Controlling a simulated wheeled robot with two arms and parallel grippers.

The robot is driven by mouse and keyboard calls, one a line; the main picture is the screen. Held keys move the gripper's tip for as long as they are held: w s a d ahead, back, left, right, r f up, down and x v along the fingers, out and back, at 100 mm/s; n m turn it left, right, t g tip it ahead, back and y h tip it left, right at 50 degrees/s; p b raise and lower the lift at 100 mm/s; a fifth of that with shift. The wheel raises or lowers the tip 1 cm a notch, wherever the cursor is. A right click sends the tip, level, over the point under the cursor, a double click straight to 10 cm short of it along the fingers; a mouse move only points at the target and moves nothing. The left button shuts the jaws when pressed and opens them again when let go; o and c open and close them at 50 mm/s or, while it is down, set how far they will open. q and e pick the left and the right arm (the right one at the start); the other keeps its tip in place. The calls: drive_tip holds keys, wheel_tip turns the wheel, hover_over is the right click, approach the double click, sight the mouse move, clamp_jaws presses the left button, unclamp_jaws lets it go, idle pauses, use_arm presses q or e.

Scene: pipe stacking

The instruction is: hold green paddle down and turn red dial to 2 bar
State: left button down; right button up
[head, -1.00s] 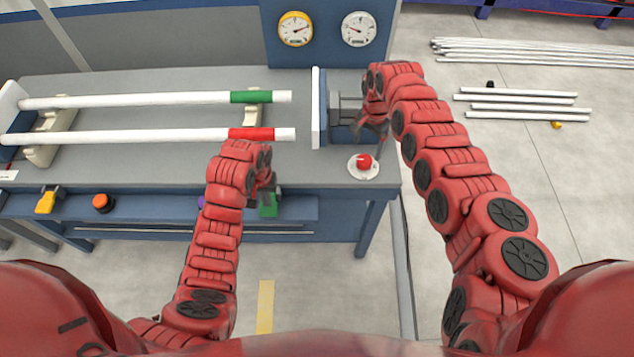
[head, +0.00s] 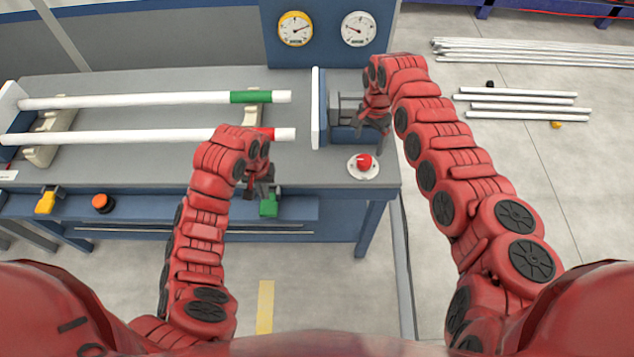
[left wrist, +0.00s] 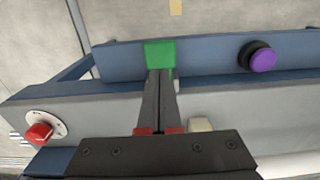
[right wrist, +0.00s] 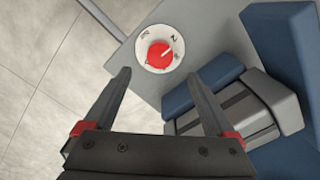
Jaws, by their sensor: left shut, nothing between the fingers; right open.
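The green paddle (head: 269,204) sticks out from the bench's front panel; it also shows in the left wrist view (left wrist: 159,54). My left gripper (head: 266,190) is shut and empty, with its fingertips over the paddle's near part in the left wrist view (left wrist: 161,74); I cannot tell whether they touch. The red dial (head: 364,161) sits on a white round plate at the bench's right front corner; it also shows in the right wrist view (right wrist: 160,54). My right gripper (head: 377,120) is open, above and behind the dial, with the dial ahead of its fingertips in the right wrist view (right wrist: 163,75).
Two gauges, yellow-rimmed (head: 295,29) and white (head: 359,29), hang on the blue back panel. A grey clamp block (head: 346,108) stands by my right gripper. White pipes with green (head: 251,97) and red bands lie on supports. An orange button (head: 102,203) and yellow paddle (head: 45,201) sit left; a purple button (left wrist: 262,58) is nearby.

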use_arm(q)
wheel_tip(320, 180, up, 6)
drive_tip(key=shift+f, duration=0.15)
idle(0.3)
idle(0.4)
